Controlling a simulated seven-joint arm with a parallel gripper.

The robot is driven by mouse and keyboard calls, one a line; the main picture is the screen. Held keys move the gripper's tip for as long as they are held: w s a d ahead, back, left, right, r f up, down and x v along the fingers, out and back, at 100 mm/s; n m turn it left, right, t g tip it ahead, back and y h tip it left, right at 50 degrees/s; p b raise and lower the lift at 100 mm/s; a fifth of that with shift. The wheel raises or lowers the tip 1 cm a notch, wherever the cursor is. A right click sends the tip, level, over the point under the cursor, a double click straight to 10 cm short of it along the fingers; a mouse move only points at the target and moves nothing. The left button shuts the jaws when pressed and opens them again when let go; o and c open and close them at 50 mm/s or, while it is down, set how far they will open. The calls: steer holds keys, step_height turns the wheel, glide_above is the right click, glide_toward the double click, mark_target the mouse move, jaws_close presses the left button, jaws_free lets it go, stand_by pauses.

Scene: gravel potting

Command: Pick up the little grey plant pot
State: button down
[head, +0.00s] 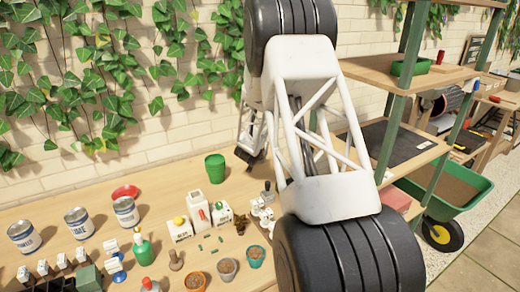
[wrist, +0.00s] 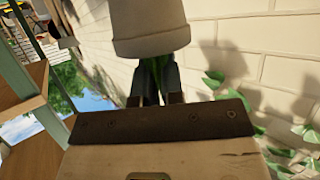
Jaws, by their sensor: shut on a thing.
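A small beige-grey pot (wrist: 150,28) fills the top middle of the wrist view, with its thick rim toward me. My gripper (wrist: 155,68) has its two dark fingers at the rim and is shut on this pot. Where the fingers touch behind the rim is hidden. In the head view my large white and black arm covers the middle, and I cannot make out the held pot there. Another greyish pot with soil (head: 227,270) stands on the bench between an orange pot (head: 195,282) and a teal pot (head: 255,257).
The wooden bench (head: 70,205) carries cans (head: 77,223), bottles (head: 142,248), a green pot (head: 215,168) and small boxes. An ivy-covered brick wall (head: 165,105) stands behind. Shelving with green posts (head: 408,60) and a green wheelbarrow (head: 470,195) stand to the right.

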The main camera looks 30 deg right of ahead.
steer(key=s+a, duration=0.2)
steer(key=s, duration=0.4)
steer(key=s+a+r, duration=0.1)
steer(key=s+a, duration=0.2)
steer(key=s, duration=0.4)
steer(key=shift+s+a+r, duration=0.25)
steer(key=shift+s+a, duration=0.05)
steer(key=shift+a, duration=0.05)
